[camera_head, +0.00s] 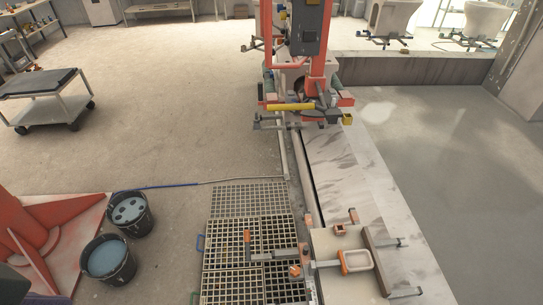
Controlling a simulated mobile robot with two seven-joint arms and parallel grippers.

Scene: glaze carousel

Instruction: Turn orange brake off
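I cannot tell for sure which part is the orange brake. Small orange parts show on a pale cart-like assembly (335,290) at the bottom right of centre. Another orange piece (340,230) is at the assembly's far edge. Farther off stands an orange machine (317,70) with a yellow bar (290,107) low on its front. Neither of my grippers is in view.
Dark grates (245,215) lie in the floor left of the assembly. Two buckets of liquid (108,258) stand near a red-orange structure (50,235) at lower left. A wheeled cart (45,98) is at upper left. The concrete floor (170,100) between is clear.

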